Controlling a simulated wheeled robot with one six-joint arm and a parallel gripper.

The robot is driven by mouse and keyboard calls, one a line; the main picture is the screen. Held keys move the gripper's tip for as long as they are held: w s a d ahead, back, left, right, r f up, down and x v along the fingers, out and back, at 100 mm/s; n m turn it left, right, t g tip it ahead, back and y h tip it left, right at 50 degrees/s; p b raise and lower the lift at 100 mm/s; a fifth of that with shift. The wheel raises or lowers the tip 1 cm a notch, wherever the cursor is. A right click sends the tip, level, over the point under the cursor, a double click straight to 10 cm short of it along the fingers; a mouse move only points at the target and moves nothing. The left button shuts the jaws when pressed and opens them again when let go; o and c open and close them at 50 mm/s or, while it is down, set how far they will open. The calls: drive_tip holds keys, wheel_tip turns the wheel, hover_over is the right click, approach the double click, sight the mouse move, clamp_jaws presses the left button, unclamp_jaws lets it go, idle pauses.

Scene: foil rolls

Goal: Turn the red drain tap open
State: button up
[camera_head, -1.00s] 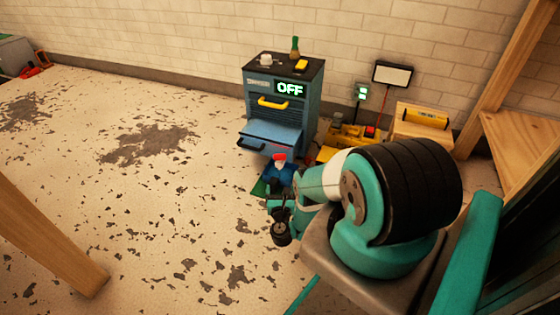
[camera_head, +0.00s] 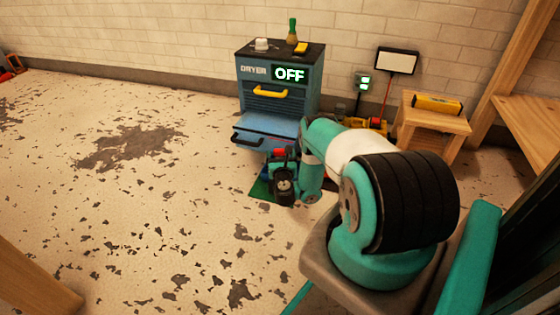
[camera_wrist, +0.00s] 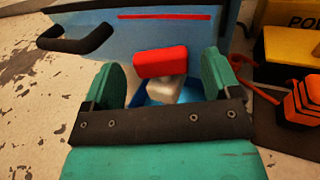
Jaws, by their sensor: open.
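The red drain tap (camera_wrist: 160,62) shows in the wrist view as a red bar handle on a pale grey body (camera_wrist: 164,90), above something blue. It lies between the two green fingers of my gripper (camera_wrist: 162,82), which are apart. I cannot tell whether either finger touches it. In the head view the tap (camera_head: 279,153) is a small red patch, partly hidden by my gripper (camera_head: 284,176). The blue dryer (camera_head: 277,113) stands behind, its display reading OFF, with a lowered front panel (camera_head: 262,134) above the tap.
A black handle (camera_wrist: 80,36) sticks out from the panel at left. At right are a yellow case (camera_wrist: 292,48) and an orange-red object (camera_wrist: 300,100) with a red cord. A wooden stand (camera_head: 432,124) is right of the dryer. The floor at left is clear.

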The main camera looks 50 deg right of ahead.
drive_tip(key=shift+w+d, duration=0.3)
drive_tip(key=c, duration=0.9)
drive_tip(key=shift+s+d+r+n+t+y+p, duration=0.25)
drive_tip(key=shift+n+t+y+p, duration=0.4)
drive_tip(key=shift+p, duration=0.35)
drive_tip(key=shift+f+n+t+y, duration=0.25)
drive_tip(key=shift+n+t+y, duration=0.55)
drive_tip(key=shift+y, duration=0.45)
drive_tip(key=shift+w, duration=0.1)
drive_tip(key=o, duration=0.9)
drive_tip(key=shift+a+g+h, duration=0.1)
drive_tip(key=shift+g+h, duration=0.15)
drive_tip(key=shift+h, duration=0.05)
